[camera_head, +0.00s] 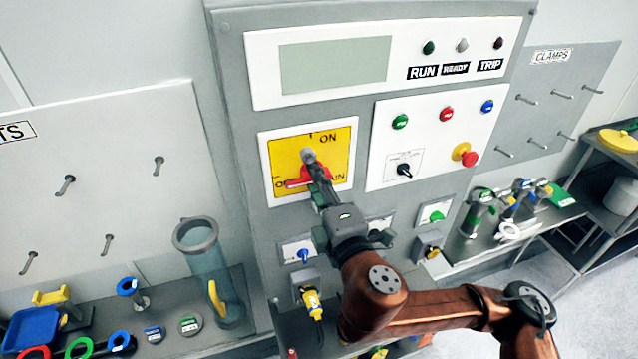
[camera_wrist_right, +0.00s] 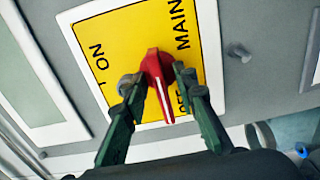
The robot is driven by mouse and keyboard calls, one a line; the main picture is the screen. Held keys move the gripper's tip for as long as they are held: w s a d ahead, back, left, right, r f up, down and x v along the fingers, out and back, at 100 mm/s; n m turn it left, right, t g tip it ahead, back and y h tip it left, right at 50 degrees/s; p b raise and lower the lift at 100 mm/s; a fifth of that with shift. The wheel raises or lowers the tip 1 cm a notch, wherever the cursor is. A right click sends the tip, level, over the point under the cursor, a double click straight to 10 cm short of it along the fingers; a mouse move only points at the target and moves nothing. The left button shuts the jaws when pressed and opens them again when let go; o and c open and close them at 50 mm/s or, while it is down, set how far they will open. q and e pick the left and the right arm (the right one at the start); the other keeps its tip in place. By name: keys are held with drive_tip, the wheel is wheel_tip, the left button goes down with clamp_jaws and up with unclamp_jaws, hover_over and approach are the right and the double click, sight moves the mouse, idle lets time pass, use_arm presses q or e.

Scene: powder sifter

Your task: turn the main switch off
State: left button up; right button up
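The main switch is a yellow square plate (camera_head: 338,143) marked ON at the top and OFF and MAIN along the bottom, with a red handle (camera_head: 296,184). The handle lies about level, its end pointing left, close to the OFF lettering. In the right wrist view the red handle (camera_wrist_right: 157,78) with its white line lies between the two fingers of my right gripper (camera_wrist_right: 157,84). The fingers stand apart, one on each side, with a visible gap on the left side. In the head view my right gripper (camera_head: 313,172) partly covers the handle. My left gripper is not in view.
A white panel with coloured buttons and a red emergency knob (camera_head: 468,157) is right of the switch. Small switches and a yellow plug (camera_head: 311,299) sit below. A clear cylinder (camera_head: 208,270) stands on the left shelf. A peg board (camera_head: 548,95) is at right.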

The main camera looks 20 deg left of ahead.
drive_tip(key=s+d+m+b, duration=0.45)
drive_tip(key=s+m, duration=0.25)
drive_tip(key=m, duration=0.7)
drive_tip(key=w+d+f+m+g+h, duration=0.1)
drive_tip(key=w+d+f, duration=0.2)
drive_tip(key=d+f, duration=0.2)
drive_tip(key=w+d+f+m+g+h, duration=0.1)
drive_tip(key=w+d+f, duration=0.3)
drive_tip(key=f, duration=0.6)
drive_tip(key=w+d+f+m+h, duration=0.3)
drive_tip(key=d+f, duration=0.3)
drive_tip(key=f, duration=0.2)
drive_tip(key=shift+w+d+f+g+p, duration=0.3)
drive_tip(key=shift+w+g+p, duration=0.15)
drive_tip(key=shift+w, duration=0.15)
